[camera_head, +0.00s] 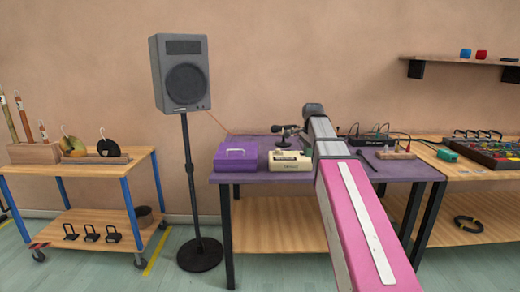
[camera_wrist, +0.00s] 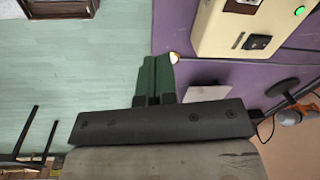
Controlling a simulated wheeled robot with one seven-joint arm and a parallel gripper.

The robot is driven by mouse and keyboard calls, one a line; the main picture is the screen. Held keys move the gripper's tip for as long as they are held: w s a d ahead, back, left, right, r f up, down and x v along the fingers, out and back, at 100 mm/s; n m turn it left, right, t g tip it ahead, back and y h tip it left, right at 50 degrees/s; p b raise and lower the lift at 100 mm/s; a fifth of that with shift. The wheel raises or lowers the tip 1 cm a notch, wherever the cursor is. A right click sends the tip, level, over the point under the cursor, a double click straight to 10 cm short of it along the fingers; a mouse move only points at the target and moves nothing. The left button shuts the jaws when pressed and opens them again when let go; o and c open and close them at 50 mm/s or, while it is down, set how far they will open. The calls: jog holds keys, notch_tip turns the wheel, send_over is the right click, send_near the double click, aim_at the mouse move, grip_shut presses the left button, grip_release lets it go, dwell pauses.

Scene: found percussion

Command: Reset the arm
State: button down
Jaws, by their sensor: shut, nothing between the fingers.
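My arm reaches out over the purple-topped table (camera_head: 228,178), its pink link in front in the head view. My gripper (camera_wrist: 156,62) shows in the wrist view as two dark green fingers side by side, shut with nothing between them. They appear over the table's edge, with pale green floor to the left. A cream box (camera_head: 290,155) stands on the table; it also shows in the wrist view (camera_wrist: 212,35), to the right of the fingers and apart from them. In the head view the fingers are hidden by my arm.
A purple case (camera_head: 236,164) and a microphone stand (camera_head: 281,143) are on the table. A speaker (camera_head: 182,75) stands on a pole at its left, beside a wooden cart (camera_head: 90,168). A wooden table (camera_head: 460,167) with a mixer (camera_head: 487,147) is at right. A shelf (camera_head: 450,60) hangs above.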

jog(key=s+f+n, duration=0.5)
jog(key=s+f, duration=0.2)
jog(key=f, duration=0.5)
jog(key=s+a+f+n, duration=0.1)
jog(key=s+f+n, duration=0.4)
jog(key=f, duration=0.6)
jog(key=s+f+n+g, duration=0.1)
jog(key=s+f+n, duration=0.3)
jog(key=s+f, duration=0.5)
notch_tip(320, 180, down, 4)
jog(key=shift+a+r+n, duration=0.15)
jog(key=shift+a+n, duration=0.1)
jog(key=shift+n, duration=0.15)
